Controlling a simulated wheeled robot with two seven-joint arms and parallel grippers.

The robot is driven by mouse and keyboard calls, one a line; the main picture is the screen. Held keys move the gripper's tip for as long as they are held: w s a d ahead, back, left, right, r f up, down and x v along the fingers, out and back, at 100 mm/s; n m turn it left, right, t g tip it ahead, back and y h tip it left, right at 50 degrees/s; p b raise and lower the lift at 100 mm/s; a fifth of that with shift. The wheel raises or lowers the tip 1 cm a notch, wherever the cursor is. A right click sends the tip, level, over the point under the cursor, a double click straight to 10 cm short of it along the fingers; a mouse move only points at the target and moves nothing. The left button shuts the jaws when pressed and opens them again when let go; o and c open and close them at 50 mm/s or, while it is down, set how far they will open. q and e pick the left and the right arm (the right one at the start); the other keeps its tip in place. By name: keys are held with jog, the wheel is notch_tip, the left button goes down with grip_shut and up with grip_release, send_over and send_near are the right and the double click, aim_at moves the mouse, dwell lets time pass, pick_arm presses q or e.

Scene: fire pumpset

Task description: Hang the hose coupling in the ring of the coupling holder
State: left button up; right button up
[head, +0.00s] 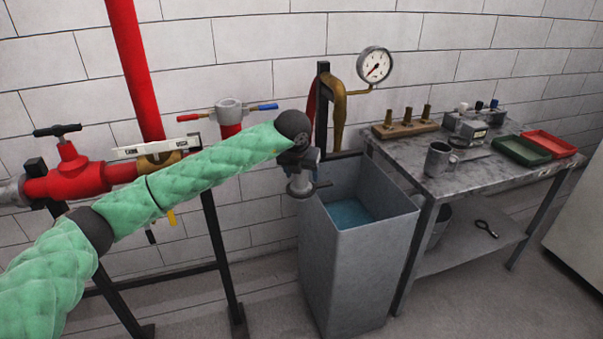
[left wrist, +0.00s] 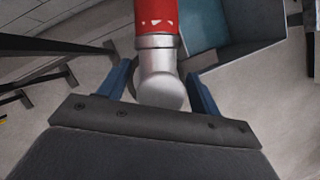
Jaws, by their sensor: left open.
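The hose coupling (left wrist: 162,75) is a silver metal piece on the end of a red hose (left wrist: 158,16) with white marks. In the left wrist view it lies between the two blue fingers of my open left gripper (left wrist: 162,92), with a gap on each side. In the head view my left gripper (head: 300,160) is at the tub's left edge, and a silver end (head: 299,184) shows just below it. A dark bar (head: 322,185) sticks out to the right there; I cannot tell whether it belongs to the coupling holder's ring. My right gripper is out of view.
A grey tub (head: 372,255) with blue water stands right beside the gripper. A dark post (head: 322,110) with a brass pipe and gauge (head: 374,65) rises behind. A workbench (head: 440,182) with mug and trays is at right. Red pipes and valves are at left.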

pick_arm(q)
jog(key=shift+r, duration=0.1)
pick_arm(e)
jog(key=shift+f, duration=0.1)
pick_arm(q)
jog(key=shift+s+r, duration=0.15)
jog(key=shift+r, duration=0.15)
jog(key=b+v, duration=0.2)
jog(key=v, duration=0.4)
jog(key=shift+a, duration=0.1)
jog(key=shift+s+r, duration=0.2)
jog(key=shift+r, duration=0.3)
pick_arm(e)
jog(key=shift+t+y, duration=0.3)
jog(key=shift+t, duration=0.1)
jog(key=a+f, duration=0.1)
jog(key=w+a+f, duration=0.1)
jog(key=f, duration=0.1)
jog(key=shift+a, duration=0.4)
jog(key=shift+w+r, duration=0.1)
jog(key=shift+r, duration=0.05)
